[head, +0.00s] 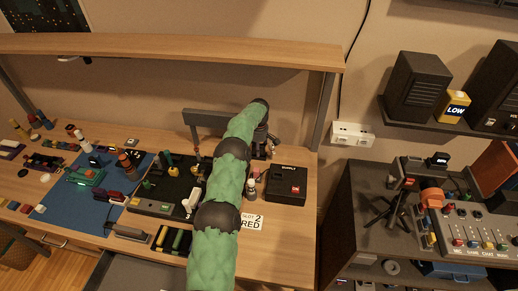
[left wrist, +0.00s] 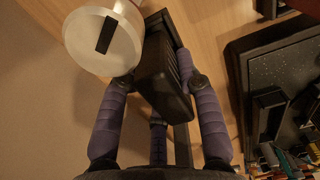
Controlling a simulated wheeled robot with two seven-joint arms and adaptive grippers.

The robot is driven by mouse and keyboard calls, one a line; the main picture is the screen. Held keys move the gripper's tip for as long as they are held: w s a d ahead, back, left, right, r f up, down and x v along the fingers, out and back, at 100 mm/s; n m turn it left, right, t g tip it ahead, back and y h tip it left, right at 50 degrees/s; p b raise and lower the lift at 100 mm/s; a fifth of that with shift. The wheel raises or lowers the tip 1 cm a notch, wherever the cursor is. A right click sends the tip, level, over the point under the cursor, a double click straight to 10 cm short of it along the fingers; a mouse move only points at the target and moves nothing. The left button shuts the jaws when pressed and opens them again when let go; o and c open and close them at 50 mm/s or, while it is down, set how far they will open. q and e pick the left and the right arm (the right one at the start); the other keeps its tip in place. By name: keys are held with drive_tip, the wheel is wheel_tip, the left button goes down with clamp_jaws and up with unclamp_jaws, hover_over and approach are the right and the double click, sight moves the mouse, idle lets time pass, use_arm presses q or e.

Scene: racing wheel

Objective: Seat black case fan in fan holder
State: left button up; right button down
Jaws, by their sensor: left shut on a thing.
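In the left wrist view, a black ribbed block (left wrist: 163,75), seemingly the black case fan, sits between the purple fingers of my left gripper (left wrist: 161,84). The gripper is shut on it; the block is tilted in this view. In the head view, my left gripper (head: 265,140) is at the far end of my green arm, near the back right of the desk. The arm hides most of it, and I cannot make out the fan there. I cannot tell which item is the fan holder. My right gripper is not in view.
A dark grey bar (head: 203,117) stands at the desk's back. A black box (head: 286,184) and a "SLOT 2 RED" card (head: 252,222) lie right of my arm. A blue mat (head: 77,208) with small parts is at left. A pale disc (left wrist: 85,40) is beside the block.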

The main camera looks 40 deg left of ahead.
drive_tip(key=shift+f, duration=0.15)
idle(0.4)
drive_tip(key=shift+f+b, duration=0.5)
drive_tip(key=shift+b, duration=0.1)
idle(2.8)
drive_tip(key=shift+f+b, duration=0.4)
idle(2.1)
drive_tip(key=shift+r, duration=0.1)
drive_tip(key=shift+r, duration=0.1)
idle(0.5)
idle(0.8)
